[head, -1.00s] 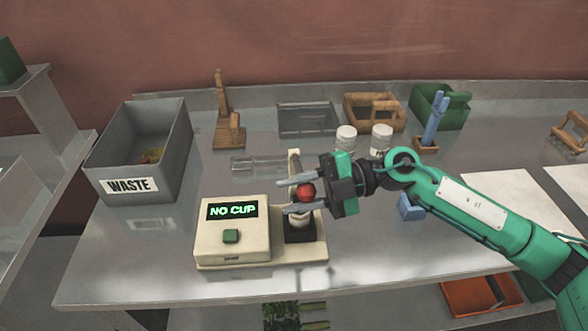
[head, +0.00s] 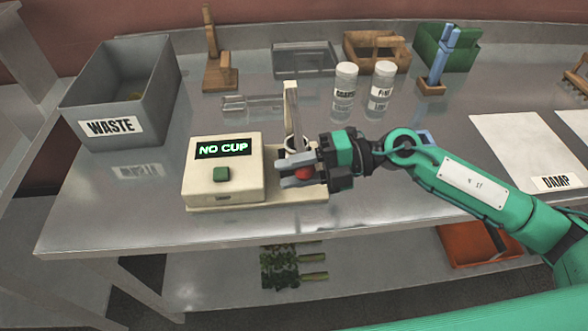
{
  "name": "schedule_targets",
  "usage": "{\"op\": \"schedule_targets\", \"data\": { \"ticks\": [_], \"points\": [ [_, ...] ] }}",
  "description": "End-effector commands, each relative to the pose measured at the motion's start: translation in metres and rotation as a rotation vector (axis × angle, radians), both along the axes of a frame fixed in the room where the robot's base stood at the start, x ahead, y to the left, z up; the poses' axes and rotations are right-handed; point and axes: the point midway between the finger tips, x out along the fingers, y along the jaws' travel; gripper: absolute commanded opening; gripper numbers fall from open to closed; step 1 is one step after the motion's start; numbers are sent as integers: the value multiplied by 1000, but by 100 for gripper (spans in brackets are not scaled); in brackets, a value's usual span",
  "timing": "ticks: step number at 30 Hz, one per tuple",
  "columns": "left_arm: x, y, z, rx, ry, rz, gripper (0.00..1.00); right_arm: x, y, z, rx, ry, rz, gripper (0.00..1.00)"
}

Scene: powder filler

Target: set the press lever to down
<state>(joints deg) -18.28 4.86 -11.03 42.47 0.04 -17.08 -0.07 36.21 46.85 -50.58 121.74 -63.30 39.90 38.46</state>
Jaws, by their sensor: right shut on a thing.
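The cream powder filler (head: 224,186) stands near the table's front edge, with a green button and a display reading "NO CUP". Its upright post (head: 291,108) rises at its right side. The press lever's red knob (head: 304,174) is low beside the post, in front of the machine's right part. My right gripper (head: 300,171) comes in from the right and is shut on the red knob. The gripper hides most of the lever arm and the spot under the post. My left gripper is not in view.
A grey waste bin (head: 150,98) stands at the left. Two labelled jars (head: 345,92) stand behind my right gripper. A clear tube (head: 250,103) lies behind the machine. White mats (head: 505,140) lie at the right. The table's front strip is clear.

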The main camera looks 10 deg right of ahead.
Motion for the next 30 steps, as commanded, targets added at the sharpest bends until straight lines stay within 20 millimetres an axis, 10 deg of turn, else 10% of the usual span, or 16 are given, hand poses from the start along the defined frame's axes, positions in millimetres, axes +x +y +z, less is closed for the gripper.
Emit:
{"op": "schedule_targets", "data": {
  "ticks": [8,9,12,30],
  "points": [
    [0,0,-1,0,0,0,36,-1,0,-6,-8,6,2,0],
    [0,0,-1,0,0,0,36,-1,0,-7,-9,7,2,40],
    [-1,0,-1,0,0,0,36,-1,0,-6,-8,7,2,56],
    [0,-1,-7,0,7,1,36,1,-19,-4,-6,4,-3,56]
  ]
}}
